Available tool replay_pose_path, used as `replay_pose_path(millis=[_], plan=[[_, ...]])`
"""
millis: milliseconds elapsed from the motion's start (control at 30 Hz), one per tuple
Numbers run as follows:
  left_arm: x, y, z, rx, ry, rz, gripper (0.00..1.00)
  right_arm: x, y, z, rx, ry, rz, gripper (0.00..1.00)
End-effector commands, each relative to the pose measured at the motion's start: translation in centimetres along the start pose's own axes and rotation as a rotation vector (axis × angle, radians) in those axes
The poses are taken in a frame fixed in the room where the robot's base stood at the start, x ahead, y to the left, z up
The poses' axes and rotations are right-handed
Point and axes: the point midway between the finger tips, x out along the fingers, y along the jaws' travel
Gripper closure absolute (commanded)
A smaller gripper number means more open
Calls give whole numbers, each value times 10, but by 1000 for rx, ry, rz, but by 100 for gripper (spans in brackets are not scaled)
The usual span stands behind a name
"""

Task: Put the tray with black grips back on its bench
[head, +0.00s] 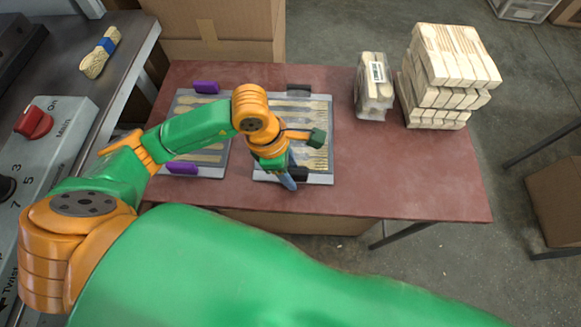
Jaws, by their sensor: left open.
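The tray with black grips (322,110) lies flat on the dark red table (420,180). It is a grey tray with rows of wooden spoons. Its far black grip (299,87) is clear, and its near black grip (300,174) is partly behind my gripper. My left gripper (290,183) is open and points down at the near grip. I cannot tell whether its fingers touch or straddle that grip. My left arm hides part of the tray's left side. My right gripper is out of view.
A similar tray with purple grips (182,169) lies close on the left, partly under my arm. A wrapped spoon pack (373,88) and a stack of wooden bundles (450,65) stand on the right. A grey machine panel (55,135) is at left.

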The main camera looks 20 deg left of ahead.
Motion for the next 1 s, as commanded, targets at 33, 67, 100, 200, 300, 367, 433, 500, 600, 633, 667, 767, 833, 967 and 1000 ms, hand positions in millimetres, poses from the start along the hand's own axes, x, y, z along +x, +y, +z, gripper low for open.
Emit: replay_pose_path(millis=[33, 67, 100, 200, 300, 367, 433, 500, 600, 633, 667, 767, 833, 967, 1000], plan=[[-1, 0, 0, 0, 0, 0, 48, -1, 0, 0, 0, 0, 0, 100], [-3, 0, 1, 0, 0, 0, 48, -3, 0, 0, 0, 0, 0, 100], [-6, 0, 2, 0, 0, 0, 48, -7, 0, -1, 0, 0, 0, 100], [-20, 1, 1, 2, -2, 4, 48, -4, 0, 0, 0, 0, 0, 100], [-45, 2, 1, 2, -3, 7, 48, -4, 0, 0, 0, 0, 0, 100], [-62, 2, 1, 3, -3, 8, 48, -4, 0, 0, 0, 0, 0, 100], [-81, 2, 1, 2, -1, 8, 48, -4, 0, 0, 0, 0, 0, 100], [-97, 1, 1, 1, -1, 7, 48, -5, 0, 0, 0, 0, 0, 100], [-114, 1, 1, 0, -1, 5, 48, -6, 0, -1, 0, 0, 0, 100], [-117, 1, 1, 0, -1, 3, 48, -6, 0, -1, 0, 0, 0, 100], [-119, 0, 1, 0, -1, 2, 48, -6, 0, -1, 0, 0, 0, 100], [-123, 0, 1, 1, 0, 0, 48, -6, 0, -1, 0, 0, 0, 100], [-123, 0, 1, 0, 0, 0, 48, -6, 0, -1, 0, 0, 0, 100], [-123, 0, 1, 0, 0, -1, 48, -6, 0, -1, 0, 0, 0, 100], [-123, 0, 1, 0, 0, -1, 48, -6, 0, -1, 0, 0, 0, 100]])
